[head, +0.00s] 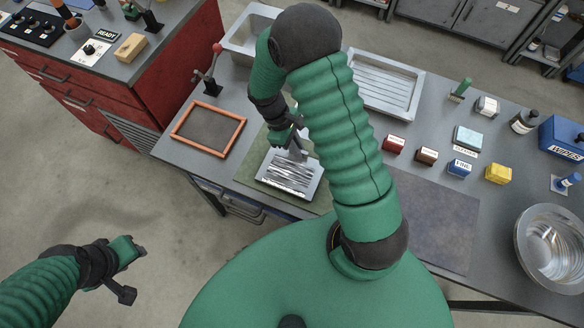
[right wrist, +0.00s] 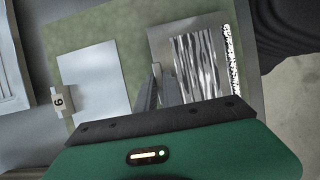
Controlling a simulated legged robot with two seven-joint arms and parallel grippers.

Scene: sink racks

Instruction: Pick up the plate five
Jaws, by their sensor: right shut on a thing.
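A metal plate (head: 290,174) with dark wavy streaks lies over the green mat (head: 252,176) in the head view. It also shows in the right wrist view (right wrist: 198,62); I cannot read a number on it. My right gripper (head: 297,153) is at its far edge. In the right wrist view its fingers (right wrist: 158,80) are shut on a small light tab at the plate's edge. A pale plate (right wrist: 95,75) with a tab marked 6 (right wrist: 62,101) lies beside it. My left gripper (head: 140,252) hangs over the floor, away from the table; its jaws are unclear.
An orange-framed tray (head: 208,129) lies left of the mat. A sink (head: 250,32) and a ribbed drainboard (head: 386,84) are behind. Several small blocks, including a red one (head: 394,145), stand to the right. A steel bowl (head: 552,245) is far right.

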